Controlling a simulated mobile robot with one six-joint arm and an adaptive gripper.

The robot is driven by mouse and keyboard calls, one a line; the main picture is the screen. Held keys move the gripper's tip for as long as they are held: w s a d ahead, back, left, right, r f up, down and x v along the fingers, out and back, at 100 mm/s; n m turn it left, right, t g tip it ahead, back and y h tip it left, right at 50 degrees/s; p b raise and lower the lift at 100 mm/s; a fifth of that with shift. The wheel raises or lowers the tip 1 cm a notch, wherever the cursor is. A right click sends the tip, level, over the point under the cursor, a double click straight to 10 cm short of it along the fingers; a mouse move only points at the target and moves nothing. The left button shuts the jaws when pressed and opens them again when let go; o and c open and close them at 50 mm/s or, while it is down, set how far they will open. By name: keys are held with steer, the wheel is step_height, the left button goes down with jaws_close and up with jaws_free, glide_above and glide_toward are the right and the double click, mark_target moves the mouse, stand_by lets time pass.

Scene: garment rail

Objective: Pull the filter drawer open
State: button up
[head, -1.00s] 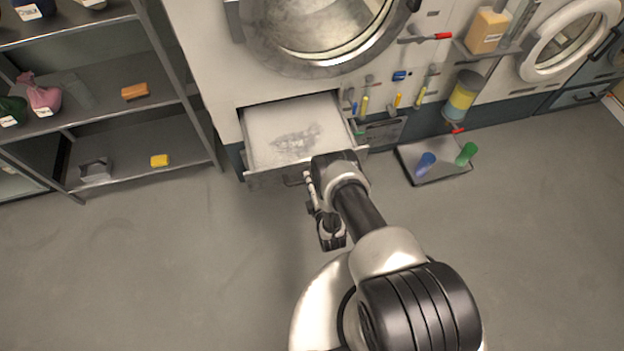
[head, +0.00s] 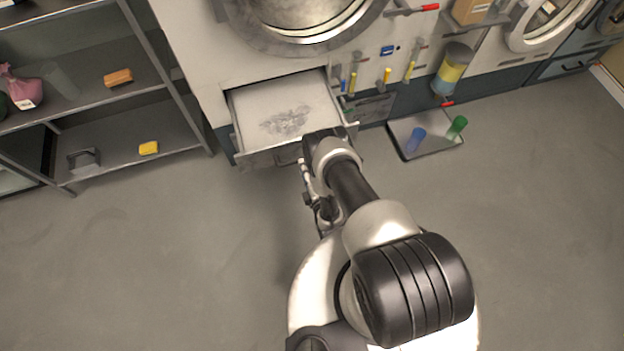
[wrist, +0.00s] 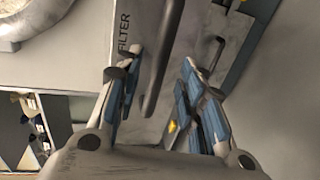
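The filter drawer (head: 258,158) stands pulled out of the machine below the round door, with grey lint (head: 286,122) on its pale inside. In the wrist view its front (wrist: 122,16) bears the word FILTER. The dark bar handle (wrist: 166,50) runs between the fingers of my gripper (wrist: 162,60). The fingers are spread, one on each side of the bar, with gaps showing; I see no clear grip on it. In the head view my wrist covers the right part of the drawer front and hides the fingertips.
A floor tray (head: 425,152) with a blue cup (head: 415,139) and a green cup (head: 456,127) lies to the right. The floor (head: 130,260) in front is clear.

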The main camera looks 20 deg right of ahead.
steer(key=v, duration=0.7)
stand_by(0.3)
